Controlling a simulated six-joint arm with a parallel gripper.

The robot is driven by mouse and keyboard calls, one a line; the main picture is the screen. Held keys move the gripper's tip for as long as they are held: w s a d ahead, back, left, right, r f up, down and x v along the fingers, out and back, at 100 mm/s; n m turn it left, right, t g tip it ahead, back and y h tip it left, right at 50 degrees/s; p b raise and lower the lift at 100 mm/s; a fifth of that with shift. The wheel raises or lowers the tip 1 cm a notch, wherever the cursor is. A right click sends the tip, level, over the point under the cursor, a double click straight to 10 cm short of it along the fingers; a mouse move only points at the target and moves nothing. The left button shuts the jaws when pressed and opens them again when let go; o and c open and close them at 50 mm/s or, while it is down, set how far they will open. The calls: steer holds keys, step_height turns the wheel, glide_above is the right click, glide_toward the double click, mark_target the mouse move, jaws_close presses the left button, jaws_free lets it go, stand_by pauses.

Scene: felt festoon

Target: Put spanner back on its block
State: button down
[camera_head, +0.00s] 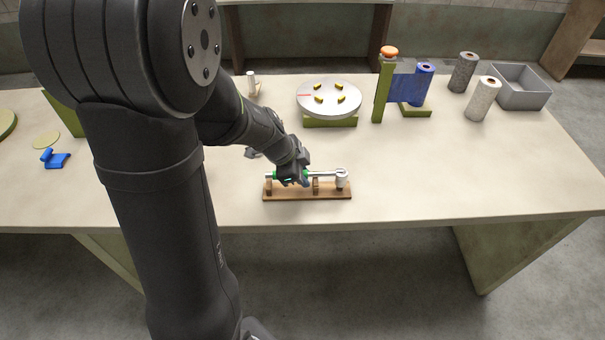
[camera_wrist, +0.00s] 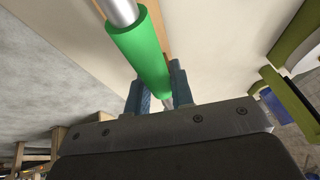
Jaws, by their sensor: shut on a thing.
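The spanner (camera_head: 325,174) is a silver bar with a green grip and a ring-like head at its right end. It lies level along the wooden block (camera_head: 300,196), at its upright posts, in the head view. I cannot tell whether it rests in them or sits just above. My gripper (camera_head: 296,178) is at the spanner's left part, over the block. In the wrist view the green grip of the spanner (camera_wrist: 138,47) runs between the blue fingers of my gripper (camera_wrist: 157,92), which are shut on it. The wooden block is mostly hidden there.
A round turntable (camera_head: 345,103) with small yellow pieces stands behind the block. A green post (camera_head: 382,92) with a blue cloth, rolls (camera_head: 482,100) and a grey bin (camera_head: 521,88) stand at the back right. A blue item (camera_head: 56,160) lies left. The table right of the block is clear.

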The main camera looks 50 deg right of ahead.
steer(key=shift+f, duration=0.25)
steer(key=shift+f, duration=0.75)
steer(key=c, duration=1.2)
jaws_free()
steer(key=shift+o, duration=0.2)
steer(key=v, duration=1.7)
steer(key=shift+a, duration=0.2)
steer(key=shift+r, duration=0.2)
steer(key=v, duration=0.9)
steer(key=shift+a+r, duration=0.25)
steer(key=shift+r, duration=0.1)
steer(key=shift+w, duration=0.1)
